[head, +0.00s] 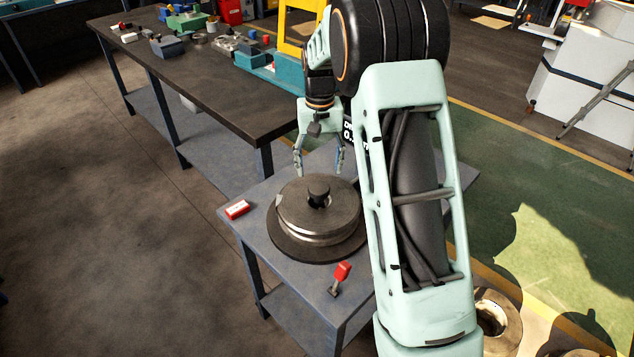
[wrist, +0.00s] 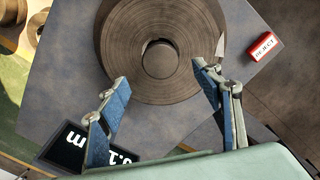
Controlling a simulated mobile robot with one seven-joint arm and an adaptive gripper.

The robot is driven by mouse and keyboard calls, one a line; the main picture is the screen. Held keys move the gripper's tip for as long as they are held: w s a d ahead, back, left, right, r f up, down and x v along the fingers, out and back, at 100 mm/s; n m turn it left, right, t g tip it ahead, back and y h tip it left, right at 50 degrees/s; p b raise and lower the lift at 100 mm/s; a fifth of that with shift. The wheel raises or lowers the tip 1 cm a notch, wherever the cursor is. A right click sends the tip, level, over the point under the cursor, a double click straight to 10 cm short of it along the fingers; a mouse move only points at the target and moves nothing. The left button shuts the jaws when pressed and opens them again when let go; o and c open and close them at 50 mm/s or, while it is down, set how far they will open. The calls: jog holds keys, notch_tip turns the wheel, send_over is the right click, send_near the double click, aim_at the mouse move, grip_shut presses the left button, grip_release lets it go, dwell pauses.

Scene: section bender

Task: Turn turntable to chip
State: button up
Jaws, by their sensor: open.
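The turntable (head: 285,243) is a dark round plate on a small grey table. A thick grey grooved disc lies on it, around a dark central hub (head: 318,187). The disc also fills the top middle of the wrist view (wrist: 125,60). A pale chip (head: 279,201) shows at the disc's left rim in the head view. In the wrist view the chip (wrist: 221,46) is at the right rim, just beyond one fingertip. My gripper (head: 319,170) is open and empty at the far side of the disc. In the wrist view its fingers (wrist: 160,76) are spread over the disc's near edge; contact is unclear.
A red block (head: 237,209), labelled REJECT in the wrist view (wrist: 264,44), lies at the table's left edge. A red-handled lever (head: 341,273) stands at the front. A black display (wrist: 78,150) is beside my gripper. A long dark workbench (head: 200,80) with parts stands behind.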

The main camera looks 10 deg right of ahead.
aim_at(319, 187)
notch_tip(319, 187, down, 7)
jog(key=shift+r+p, duration=0.15)
jog(key=shift+p, duration=0.15)
grip_shut()
dwell(0.4)
jog(key=shift+m, duration=0.4)
jog(key=m+b, duration=0.1)
jog(key=m, duration=0.1)
jog(key=shift+m, duration=2.4)
